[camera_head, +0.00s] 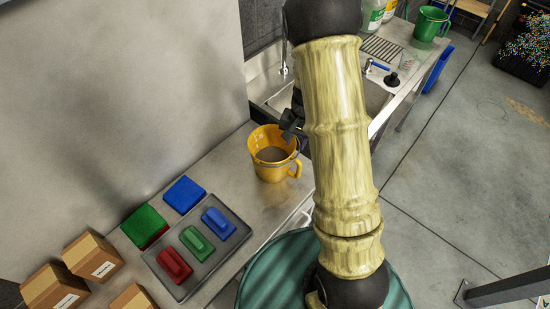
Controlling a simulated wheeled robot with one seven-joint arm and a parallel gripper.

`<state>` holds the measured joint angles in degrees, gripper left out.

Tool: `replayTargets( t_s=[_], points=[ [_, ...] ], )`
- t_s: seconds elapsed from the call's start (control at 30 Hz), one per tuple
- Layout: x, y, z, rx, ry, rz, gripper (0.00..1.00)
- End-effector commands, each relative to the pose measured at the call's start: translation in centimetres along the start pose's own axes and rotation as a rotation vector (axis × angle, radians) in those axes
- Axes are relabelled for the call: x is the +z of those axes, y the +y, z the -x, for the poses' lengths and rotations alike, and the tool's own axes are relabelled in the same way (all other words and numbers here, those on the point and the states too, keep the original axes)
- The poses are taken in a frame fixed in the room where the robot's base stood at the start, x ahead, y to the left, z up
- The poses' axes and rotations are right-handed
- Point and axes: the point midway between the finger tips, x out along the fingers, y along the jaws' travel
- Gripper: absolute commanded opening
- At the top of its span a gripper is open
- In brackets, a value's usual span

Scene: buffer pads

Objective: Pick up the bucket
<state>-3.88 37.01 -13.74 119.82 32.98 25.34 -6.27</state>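A yellow bucket (264,166) with a side handle stands upright on the metal counter, with a grey-brown inside or content. My black gripper (290,131) is at the bucket's upper right rim, partly hidden behind my arm. I cannot tell whether its fingers touch the rim or are open or shut. A green bucket-like container (430,23) stands on the far counter at the upper right.
A grey tray (206,280) holds red, green and blue handled pads. A green pad (144,224) and a blue pad (184,194) lie beside it. Cardboard boxes (92,256) stand at lower left. A sink (268,86) lies behind the bucket, and a wall rises on the left.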

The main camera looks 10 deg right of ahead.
Motion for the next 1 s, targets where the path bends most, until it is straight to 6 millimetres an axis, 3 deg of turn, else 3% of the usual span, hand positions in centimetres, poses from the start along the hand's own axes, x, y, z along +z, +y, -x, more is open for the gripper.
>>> replayTargets(
  t_s=[0.3,0.77,1.0],
  points=[
    [0.0,0.0,-4.1,0.0,-0.001,-0.001,0.29],
    [0.0,0.0,-4.8,0.0,0.0,-0.002,0.29],
    [0.4,-0.1,-7.1,0.0,-0.004,-0.003,0.29]
  ],
)
